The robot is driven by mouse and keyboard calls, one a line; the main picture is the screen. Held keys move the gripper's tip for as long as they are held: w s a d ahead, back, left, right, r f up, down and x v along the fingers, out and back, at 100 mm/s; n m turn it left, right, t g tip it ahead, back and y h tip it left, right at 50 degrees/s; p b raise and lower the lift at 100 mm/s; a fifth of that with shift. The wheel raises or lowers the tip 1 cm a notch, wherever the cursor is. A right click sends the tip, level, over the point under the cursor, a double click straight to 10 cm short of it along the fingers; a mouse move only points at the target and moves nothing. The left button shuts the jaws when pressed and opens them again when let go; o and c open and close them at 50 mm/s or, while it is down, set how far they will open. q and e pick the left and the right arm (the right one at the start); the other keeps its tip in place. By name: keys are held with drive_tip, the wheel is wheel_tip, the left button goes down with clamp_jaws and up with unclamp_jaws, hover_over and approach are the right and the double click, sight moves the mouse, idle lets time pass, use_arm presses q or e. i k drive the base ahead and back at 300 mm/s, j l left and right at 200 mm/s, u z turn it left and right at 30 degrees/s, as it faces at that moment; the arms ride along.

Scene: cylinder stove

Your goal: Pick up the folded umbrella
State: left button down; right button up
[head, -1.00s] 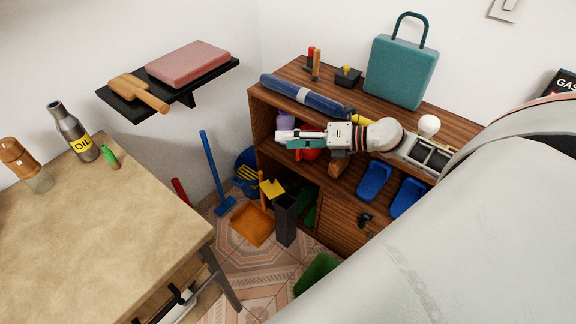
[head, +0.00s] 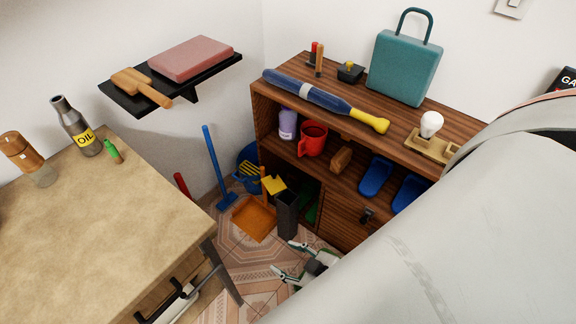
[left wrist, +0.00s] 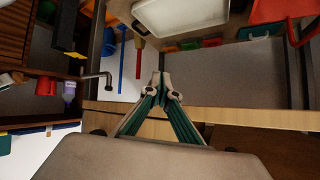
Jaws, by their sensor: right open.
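The folded umbrella (head: 310,95), blue with a pale band and a yellow handle, lies on top of the wooden shelf unit (head: 455,118). It slants from back left to front right, with the handle near the front edge. My right gripper (head: 286,258) is open and empty, low in front of the shelf and well below the umbrella, apart from it. My left gripper (left wrist: 160,80) shows only in the left wrist view; its fingertips meet with nothing visible between them.
A teal case (head: 403,68), a black box (head: 350,72) and a light bulb (head: 431,124) stand near the umbrella. A red mug (head: 312,138) and blue slippers (head: 375,177) sit on the shelf below. A dustpan (head: 254,219) and bin (head: 287,215) stand on the floor.

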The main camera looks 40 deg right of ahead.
sight(337, 106)
drive_tip(key=k, duration=0.5)
drive_tip(key=i+z, duration=0.1)
drive_tip(key=z, duration=1.55)
